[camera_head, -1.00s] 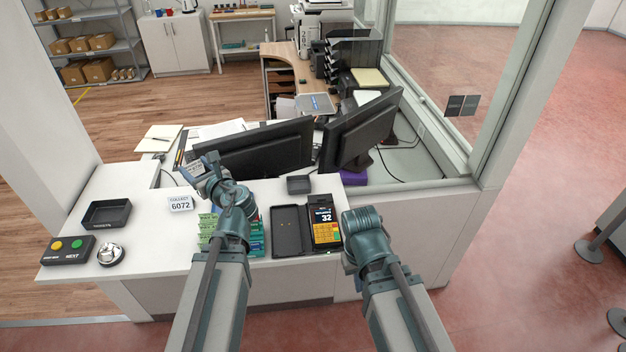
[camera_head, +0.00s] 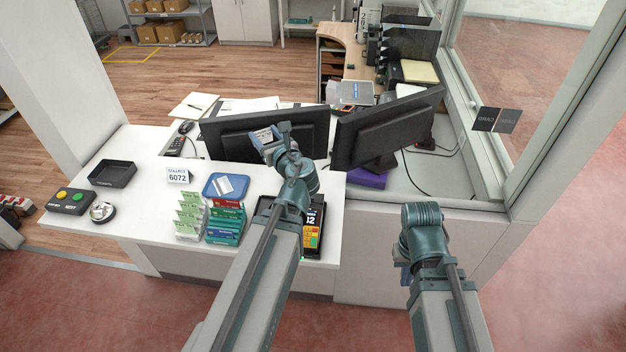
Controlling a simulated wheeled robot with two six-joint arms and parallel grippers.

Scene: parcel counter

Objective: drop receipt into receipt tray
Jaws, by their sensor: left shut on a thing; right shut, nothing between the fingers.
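My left gripper (camera_head: 272,143) is raised over the counter, in front of the left monitor. It is shut on a small pale printed slip, the receipt (camera_head: 263,136). A black open tray (camera_head: 112,174) with a small front label, apparently the receipt tray, sits on the counter's left part. It looks empty. The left gripper is well to its right and apart from it. My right gripper (camera_head: 402,275) hangs at the counter's front right, pointing down, with its fingertips mostly hidden by its wrist. It is shut and holds nothing.
A blue tray (camera_head: 213,186) with white paper, a "6072" sign (camera_head: 178,176), card racks (camera_head: 226,222) and a payment terminal (camera_head: 313,228) stand along the counter. A button box (camera_head: 71,201) and bell (camera_head: 102,211) are at left. Monitors (camera_head: 388,128) stand behind.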

